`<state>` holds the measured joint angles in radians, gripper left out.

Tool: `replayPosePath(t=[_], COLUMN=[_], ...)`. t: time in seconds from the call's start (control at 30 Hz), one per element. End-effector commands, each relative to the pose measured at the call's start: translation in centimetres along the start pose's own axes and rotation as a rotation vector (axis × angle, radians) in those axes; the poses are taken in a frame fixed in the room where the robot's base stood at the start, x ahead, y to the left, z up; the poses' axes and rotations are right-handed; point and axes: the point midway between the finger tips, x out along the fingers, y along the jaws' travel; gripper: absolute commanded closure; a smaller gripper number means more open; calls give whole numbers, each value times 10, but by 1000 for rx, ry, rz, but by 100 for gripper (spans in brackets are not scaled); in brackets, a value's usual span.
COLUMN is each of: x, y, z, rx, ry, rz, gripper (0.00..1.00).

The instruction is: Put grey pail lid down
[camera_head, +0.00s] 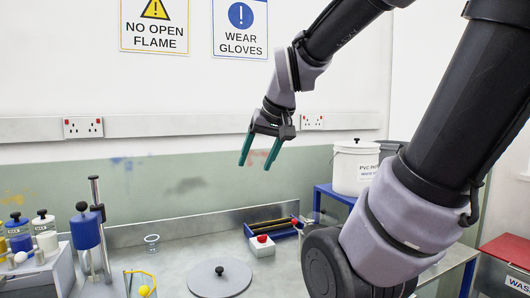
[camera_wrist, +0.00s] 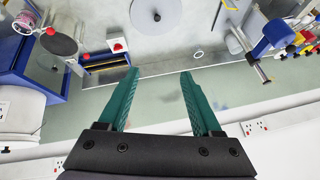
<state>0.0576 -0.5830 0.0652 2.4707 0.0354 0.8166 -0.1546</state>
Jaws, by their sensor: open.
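The grey pail lid (camera_head: 219,280), a flat round disc with a black knob, lies flat on the metal bench (camera_head: 180,262) near the front. It also shows at the top of the wrist view (camera_wrist: 155,14). My gripper (camera_head: 258,164) is open and empty, high in the air above the bench and well apart from the lid. Its two green fingers (camera_wrist: 160,75) point down in the head view. Nothing is between them.
A white pail (camera_head: 355,168) with a knobbed lid stands on a blue stand at the right, a dark grey pail (camera_head: 391,149) behind it. A blue tray (camera_head: 275,226) and red-knobbed block (camera_head: 262,245) sit mid-bench. A small clear cup (camera_head: 152,243) and blue-capped apparatus (camera_head: 85,230) are left.

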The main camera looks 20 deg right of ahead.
Motion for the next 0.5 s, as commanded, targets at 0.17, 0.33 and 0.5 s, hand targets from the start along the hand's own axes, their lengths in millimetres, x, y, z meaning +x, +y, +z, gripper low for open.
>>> replayPosePath(t=[0.17, 0.33, 0.5], x=[-34, -43, -43], y=[1, 2, 2], z=[19, 26, 26], rx=[125, 172, 175], ry=[34, 39, 38], rz=[-42, -57, -57], gripper=[34, 34, 34])
